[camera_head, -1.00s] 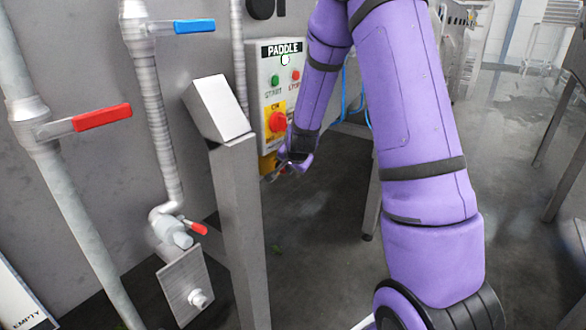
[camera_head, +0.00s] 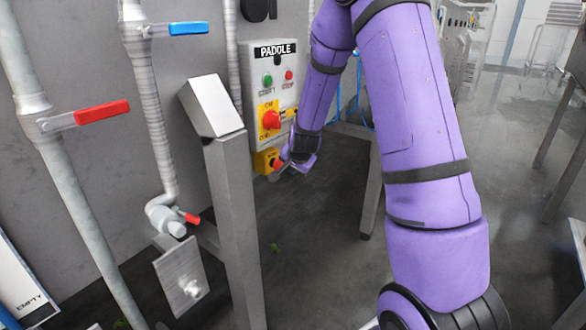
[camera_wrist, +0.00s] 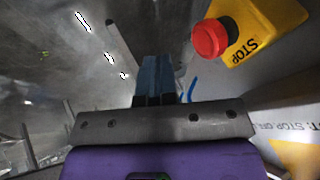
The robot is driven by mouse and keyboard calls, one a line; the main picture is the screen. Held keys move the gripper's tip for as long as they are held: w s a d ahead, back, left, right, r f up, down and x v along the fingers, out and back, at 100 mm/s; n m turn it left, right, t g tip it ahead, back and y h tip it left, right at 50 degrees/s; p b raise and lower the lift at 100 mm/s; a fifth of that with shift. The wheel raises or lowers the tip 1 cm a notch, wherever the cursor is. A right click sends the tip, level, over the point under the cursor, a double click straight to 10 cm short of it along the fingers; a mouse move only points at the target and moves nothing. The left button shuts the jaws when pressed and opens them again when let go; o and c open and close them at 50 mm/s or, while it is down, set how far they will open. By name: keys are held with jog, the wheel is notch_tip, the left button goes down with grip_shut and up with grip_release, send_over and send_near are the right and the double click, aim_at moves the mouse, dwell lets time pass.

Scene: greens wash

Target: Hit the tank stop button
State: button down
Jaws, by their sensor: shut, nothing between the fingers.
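The tank stop button is a red mushroom knob (camera_wrist: 209,38) on a yellow box (camera_wrist: 262,24) marked STOP, at the upper right of the wrist view. In the head view its yellow box (camera_head: 264,161) and red knob (camera_head: 279,164) show low on the wall below the PADDLE panel. My gripper (camera_wrist: 155,66) is shut and empty, its fingers left of and apart from the knob in the wrist picture. In the head view my wrist is just right of the button, and the fingertips are hard to make out.
The PADDLE panel (camera_head: 286,52) above carries green and red buttons and a larger red rotary knob (camera_head: 271,119) on yellow. A slanted steel post (camera_head: 235,220) stands left of the button. Pipes with a red lever (camera_head: 102,112) and blue lever (camera_head: 191,28) are farther left.

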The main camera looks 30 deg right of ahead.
jog(key=v, duration=0.9)
jog(key=shift+s+r, duration=0.2)
jog(key=shift+r, duration=0.05)
dwell(0.7)
jog(key=s+a+r+n+y, duration=0.3)
jog(key=s+a+r+n, duration=0.3)
jog(key=s+a+r, duration=0.5)
jog(key=s+a+r+n+g, duration=0.1)
jog(key=s+r+n, duration=0.2)
jog(key=s, duration=0.6)
jog(key=s+a+r+n, duration=0.1)
jog(key=s+r+n, duration=0.2)
jog(key=s, duration=0.7)
jog(key=shift+n+g+h, duration=0.3)
jog(key=shift+n+g, duration=0.1)
jog(key=shift+s+d+r, duration=0.1)
jog(key=shift+d, duration=0.1)
